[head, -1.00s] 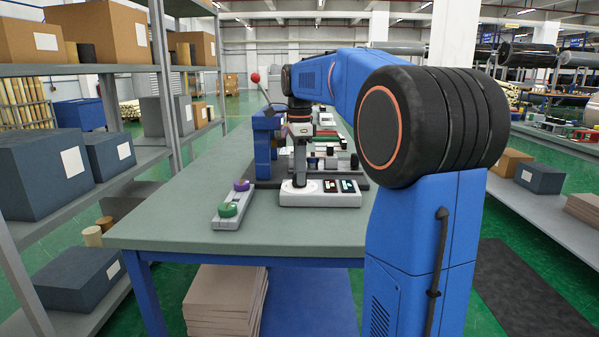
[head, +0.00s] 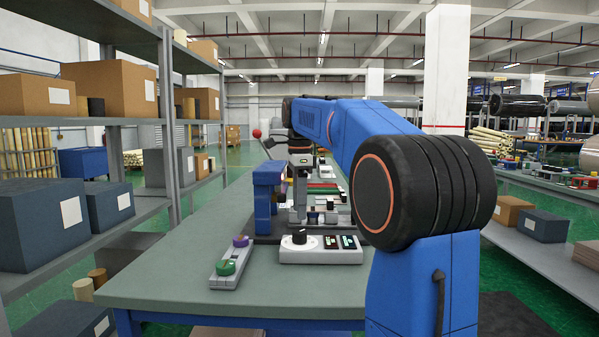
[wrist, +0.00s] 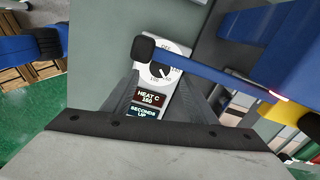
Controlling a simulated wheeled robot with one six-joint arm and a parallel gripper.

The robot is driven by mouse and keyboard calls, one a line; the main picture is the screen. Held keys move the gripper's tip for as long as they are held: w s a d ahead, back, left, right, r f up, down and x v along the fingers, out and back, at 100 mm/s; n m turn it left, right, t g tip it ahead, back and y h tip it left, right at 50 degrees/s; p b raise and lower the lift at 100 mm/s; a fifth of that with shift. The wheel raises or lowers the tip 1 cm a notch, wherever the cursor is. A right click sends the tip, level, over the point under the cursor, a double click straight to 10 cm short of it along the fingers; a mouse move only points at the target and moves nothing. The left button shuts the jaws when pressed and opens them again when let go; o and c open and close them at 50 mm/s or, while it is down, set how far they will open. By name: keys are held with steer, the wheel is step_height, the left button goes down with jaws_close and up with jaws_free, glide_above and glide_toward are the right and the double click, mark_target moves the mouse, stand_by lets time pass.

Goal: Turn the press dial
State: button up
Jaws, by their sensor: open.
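The press dial (head: 299,237) is a dark upright knob on the left end of a white control box (head: 320,256) on the green table. In the wrist view the white dial face (wrist: 174,58) shows above two small displays, the upper one reading HEAT C. A blue bar (wrist: 205,75) with a rounded black end crosses in front and hides part of the dial. The blue press (head: 264,200) stands behind and left of the box. My gripper (head: 299,219) hangs above the dial, apart from it. In the wrist view its open fingers (wrist: 158,80) straddle the box, with nothing between them.
A grey strip with a green knob (head: 226,267) and a purple knob (head: 240,241) lies left of the box. A lever with a red ball (head: 256,133) rises behind the press. Shelves with boxes stand at left. The table's front is clear.

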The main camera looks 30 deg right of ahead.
step_height(320, 180, up, 11)
steer(key=shift+f, duration=0.2)
stand_by(0.6)
